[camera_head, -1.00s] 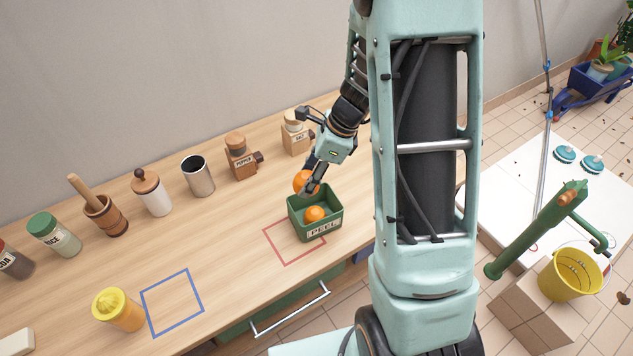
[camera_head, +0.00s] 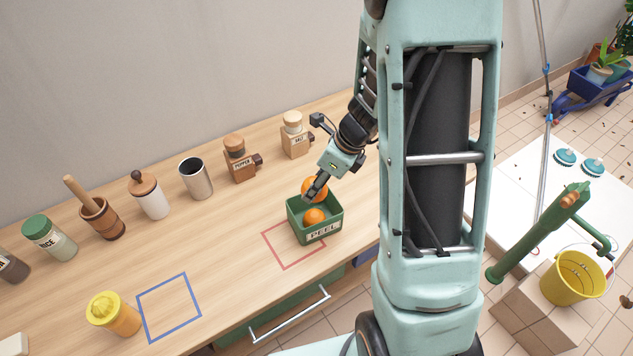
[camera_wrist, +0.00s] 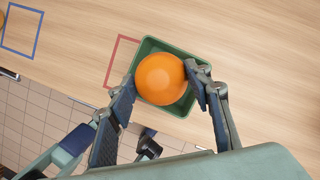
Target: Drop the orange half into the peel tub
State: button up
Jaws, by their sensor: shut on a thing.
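The green peel tub (camera_head: 325,233), labelled PEEL, stands on the wooden counter partly over the red outline. One orange piece (camera_head: 314,216) lies inside it. My gripper (camera_head: 313,190) is shut on the orange half (camera_head: 320,186), which is over the back part of the tub. In the wrist view the held orange half (camera_wrist: 160,78) sits between the two fingers and covers most of the tub (camera_wrist: 150,45); the piece inside is hidden there. How far the held half is above the tub floor I cannot tell.
A salt mill (camera_head: 294,138) and pepper mill (camera_head: 239,160) stand behind the tub. A metal cup (camera_head: 196,178), jars and a mortar line the wall. A yellow juicer (camera_head: 115,315) stands left of the empty blue outline (camera_head: 168,307). Counter left of the tub is clear.

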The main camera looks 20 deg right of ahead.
jog(key=shift+f+b, duration=2)
jog(key=shift+f, duration=0.55)
jog(key=o, duration=1)
jog(key=shift+o, duration=0.2)
jog(key=shift+r, duration=0.1)
jog(key=v, duration=1.1)
jog(key=shift+d+r, duration=0.15)
jog(key=shift+r, duration=0.25)
